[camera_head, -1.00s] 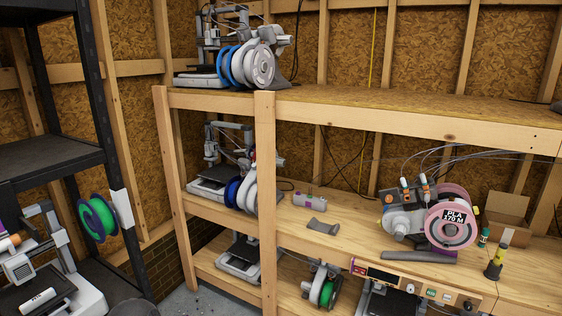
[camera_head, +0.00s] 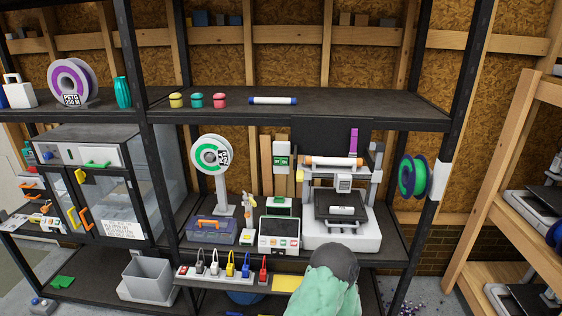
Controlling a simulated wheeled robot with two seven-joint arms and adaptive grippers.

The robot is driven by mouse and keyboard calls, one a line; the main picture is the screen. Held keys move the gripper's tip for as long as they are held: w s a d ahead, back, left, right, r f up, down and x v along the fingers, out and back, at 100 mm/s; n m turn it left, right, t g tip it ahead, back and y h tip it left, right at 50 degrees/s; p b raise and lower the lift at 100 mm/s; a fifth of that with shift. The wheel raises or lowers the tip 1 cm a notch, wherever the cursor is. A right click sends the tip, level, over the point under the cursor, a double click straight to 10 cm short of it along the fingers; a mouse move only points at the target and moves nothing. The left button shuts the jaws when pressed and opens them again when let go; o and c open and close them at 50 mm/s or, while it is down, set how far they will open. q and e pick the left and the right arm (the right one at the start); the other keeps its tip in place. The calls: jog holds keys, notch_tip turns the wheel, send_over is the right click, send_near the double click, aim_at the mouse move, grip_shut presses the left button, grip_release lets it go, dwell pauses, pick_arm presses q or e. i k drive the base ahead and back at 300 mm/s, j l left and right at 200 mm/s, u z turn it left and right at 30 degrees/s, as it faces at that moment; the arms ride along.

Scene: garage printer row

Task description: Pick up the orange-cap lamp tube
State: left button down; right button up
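A pale tube with orange at its ends (camera_head: 333,161) lies level across the top of the 3D printer (camera_head: 368,238) on the middle shelf, right of centre. It looks like the orange-cap lamp tube. A white tube with blue caps (camera_head: 273,100) lies on the upper shelf. A small whitish tube-like thing (camera_head: 341,210) lies on the printer bed; its cap colour is too small to tell. Neither of my grippers is in view.
A green shape with a dark grey rounded top (camera_head: 325,285) stands in front of the printer. A purple upright piece (camera_head: 353,142) rises near the tube. A green spool (camera_head: 412,177) hangs on the right. A dark shelf post (camera_head: 465,110) stands farther right.

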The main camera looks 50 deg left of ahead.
aim_at(338, 162)
jog(key=u, duration=1.35)
jog(key=i+u, duration=0.15)
jog(key=i+j, duration=0.05)
